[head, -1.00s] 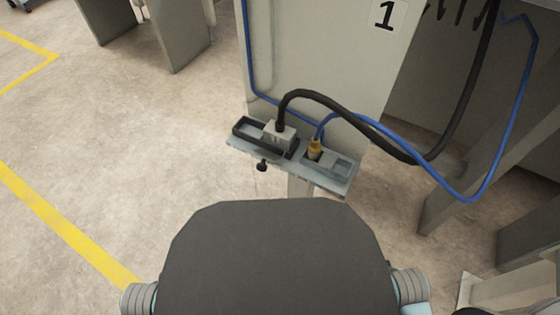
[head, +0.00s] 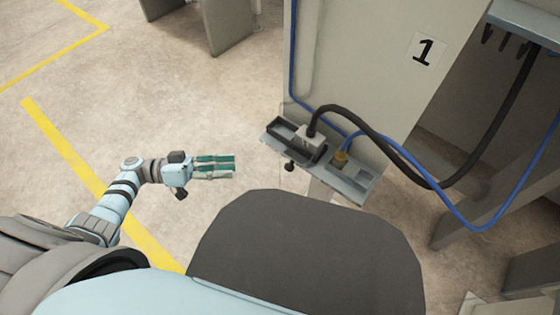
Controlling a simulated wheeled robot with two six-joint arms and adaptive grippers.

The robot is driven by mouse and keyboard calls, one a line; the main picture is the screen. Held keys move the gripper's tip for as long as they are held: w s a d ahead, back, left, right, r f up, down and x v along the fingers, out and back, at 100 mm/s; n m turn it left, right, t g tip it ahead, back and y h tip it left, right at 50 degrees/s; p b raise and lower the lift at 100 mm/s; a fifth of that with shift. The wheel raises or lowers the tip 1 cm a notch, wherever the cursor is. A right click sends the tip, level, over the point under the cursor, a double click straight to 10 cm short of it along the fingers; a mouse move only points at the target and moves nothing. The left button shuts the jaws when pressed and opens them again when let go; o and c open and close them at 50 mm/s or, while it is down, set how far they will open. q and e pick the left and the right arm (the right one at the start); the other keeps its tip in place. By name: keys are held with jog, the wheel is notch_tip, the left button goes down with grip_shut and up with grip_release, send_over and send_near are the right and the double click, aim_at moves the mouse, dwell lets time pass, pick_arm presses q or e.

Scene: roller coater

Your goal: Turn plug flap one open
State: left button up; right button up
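A grey plug bracket (head: 355,188) juts out from a panel marked 1. A light grey plug (head: 309,136) on a black cable stands at its left part, beside a dark rectangular frame (head: 283,126). A brass-coloured plug (head: 341,159) on a blue cable stands to the right. A small black knob (head: 290,167) hangs below the bracket's front edge. I cannot tell which part is plug flap one. My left gripper (head: 233,166) points right, left of the bracket and apart from it. Its green and grey fingers lie close together; any gap is unclear. My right gripper is out of view.
The black cable (head: 400,152) and blue cable (head: 425,192) loop out to the right of the bracket. The numbered panel (head: 370,70) stands behind it. Clear floor (head: 200,90) lies left of the bracket, crossed by yellow lines.

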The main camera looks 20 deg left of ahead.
aim_at(285, 168)
pick_arm(q)
jog(key=b+x, duration=0.1)
jog(key=x, duration=1.3)
jog(key=shift+d, duration=0.15)
jog(key=shift+s+f, duration=0.1)
jog(key=shift+s, duration=0.05)
jog(key=shift+c, duration=0.2)
jog(key=shift+f, duration=0.1)
grip_shut()
